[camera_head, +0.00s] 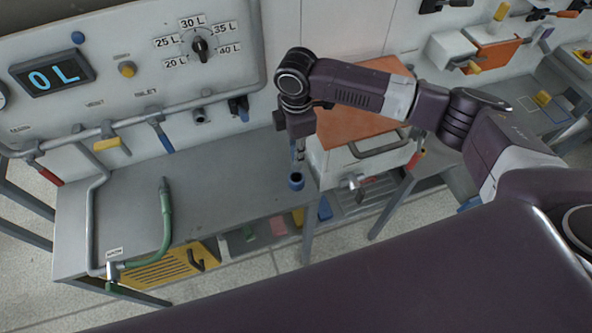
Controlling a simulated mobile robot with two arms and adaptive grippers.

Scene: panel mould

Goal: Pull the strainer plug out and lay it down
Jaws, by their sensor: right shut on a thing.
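My right gripper (299,152) points down over the right end of the grey bench (225,190). It is shut on the strainer plug (296,182), which shows as a small blue round piece with a dark centre at the lower end of the fingers. The fingers look thin and dark here, and the exact grip is too small to make out. The plug appears near the bench's right edge; I cannot tell whether it touches the surface. My left gripper is not in view.
A green hose (166,220) rises from the bench's front left. The panel (130,70) with dial and display stands behind, with pipes and coloured valve handles below it. A white unit with an orange top (365,125) stands right. The bench's middle is clear.

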